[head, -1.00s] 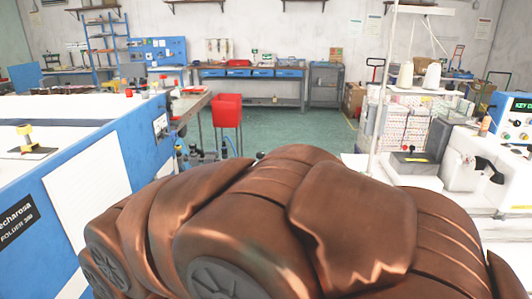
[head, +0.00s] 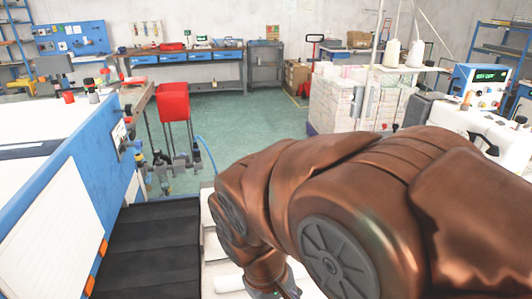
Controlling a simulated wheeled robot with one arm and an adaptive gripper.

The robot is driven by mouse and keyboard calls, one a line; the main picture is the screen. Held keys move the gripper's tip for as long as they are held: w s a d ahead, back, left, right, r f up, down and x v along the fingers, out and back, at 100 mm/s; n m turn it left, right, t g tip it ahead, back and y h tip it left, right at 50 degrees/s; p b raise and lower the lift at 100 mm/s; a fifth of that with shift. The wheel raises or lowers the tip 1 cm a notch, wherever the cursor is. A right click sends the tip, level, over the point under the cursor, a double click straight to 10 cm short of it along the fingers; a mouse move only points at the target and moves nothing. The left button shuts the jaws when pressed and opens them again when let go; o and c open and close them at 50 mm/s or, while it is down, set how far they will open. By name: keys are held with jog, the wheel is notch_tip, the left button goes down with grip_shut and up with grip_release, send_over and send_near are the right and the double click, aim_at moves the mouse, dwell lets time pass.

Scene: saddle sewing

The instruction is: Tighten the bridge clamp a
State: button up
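I cannot make out a bridge clamp in the head view. My own copper-brown arm fills the lower right of the picture and hides what lies behind it. My gripper is not in view; the arm runs down out of the bottom edge.
A white and blue machine (head: 75,165) stands at the left, with a dark slatted surface (head: 150,245) beside it. A red bin (head: 173,102) stands beyond. A sewing machine (head: 470,125) with thread cones is at the right. Green floor (head: 250,112) is open toward the back bench (head: 190,64).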

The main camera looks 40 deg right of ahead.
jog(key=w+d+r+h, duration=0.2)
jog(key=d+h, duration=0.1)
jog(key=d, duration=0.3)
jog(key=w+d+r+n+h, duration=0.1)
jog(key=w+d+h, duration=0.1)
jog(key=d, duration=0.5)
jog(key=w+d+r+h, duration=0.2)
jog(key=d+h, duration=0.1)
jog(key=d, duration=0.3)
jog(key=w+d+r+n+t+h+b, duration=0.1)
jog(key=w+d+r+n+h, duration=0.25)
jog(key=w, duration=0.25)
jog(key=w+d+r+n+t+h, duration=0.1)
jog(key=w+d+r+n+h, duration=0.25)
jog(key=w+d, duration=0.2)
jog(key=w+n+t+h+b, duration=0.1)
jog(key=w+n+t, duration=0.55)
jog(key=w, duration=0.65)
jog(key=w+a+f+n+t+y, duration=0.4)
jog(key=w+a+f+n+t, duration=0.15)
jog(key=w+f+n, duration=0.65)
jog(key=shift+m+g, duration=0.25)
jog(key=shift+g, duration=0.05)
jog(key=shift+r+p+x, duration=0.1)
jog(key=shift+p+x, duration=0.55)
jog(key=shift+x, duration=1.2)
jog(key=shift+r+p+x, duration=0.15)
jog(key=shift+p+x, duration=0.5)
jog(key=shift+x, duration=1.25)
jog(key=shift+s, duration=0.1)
